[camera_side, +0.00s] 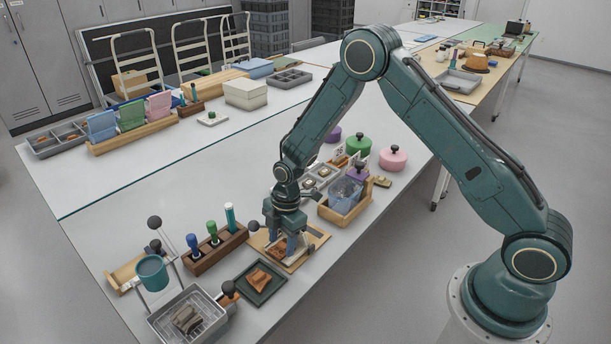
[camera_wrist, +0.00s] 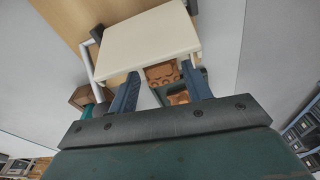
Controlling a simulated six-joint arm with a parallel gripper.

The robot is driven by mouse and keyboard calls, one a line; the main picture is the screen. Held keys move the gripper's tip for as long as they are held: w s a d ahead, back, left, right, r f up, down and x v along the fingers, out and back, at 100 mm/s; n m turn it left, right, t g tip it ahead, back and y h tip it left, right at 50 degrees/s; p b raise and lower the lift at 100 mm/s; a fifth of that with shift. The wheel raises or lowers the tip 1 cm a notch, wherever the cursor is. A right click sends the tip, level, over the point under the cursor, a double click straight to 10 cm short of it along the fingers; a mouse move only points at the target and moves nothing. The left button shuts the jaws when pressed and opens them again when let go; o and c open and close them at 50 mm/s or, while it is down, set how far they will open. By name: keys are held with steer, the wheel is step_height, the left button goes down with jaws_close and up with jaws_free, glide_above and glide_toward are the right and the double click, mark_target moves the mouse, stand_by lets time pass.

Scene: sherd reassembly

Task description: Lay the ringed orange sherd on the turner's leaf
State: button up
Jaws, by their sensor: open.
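My gripper (camera_side: 283,246) points down over a wooden board (camera_side: 317,238) in the side view, its blue fingers apart. An orange-brown sherd (camera_side: 281,252) lies at the fingertips, partly hidden; I cannot tell whether they touch. In the wrist view, my open gripper (camera_wrist: 160,76) has orange-brown pieces (camera_wrist: 161,73) showing between and beyond its fingers. A cream panel (camera_wrist: 150,42) covers much of that view and may be the turner's leaf, with a white rod (camera_wrist: 85,62) beside it. Another orange sherd (camera_side: 260,278) lies on a dark green tray (camera_side: 247,292). No rings can be made out.
A wooden rack (camera_side: 216,253) with upright coloured-handled tools stands left of my gripper. A wooden box (camera_side: 346,216) with a clear blue container stands right. A grey basket (camera_side: 187,317) and teal cup (camera_side: 151,270) sit front left.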

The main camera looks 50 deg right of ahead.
steer(key=shift+a+r, duration=0.25)
steer(key=shift+r, duration=0.5)
steer(key=shift+a+r, duration=0.25)
steer(key=shift+r, duration=0.5)
steer(key=shift+a+r, duration=0.25)
steer(key=shift+r, duration=0.5)
steer(key=o, duration=0.5)
steer(key=shift+o, duration=0.2)
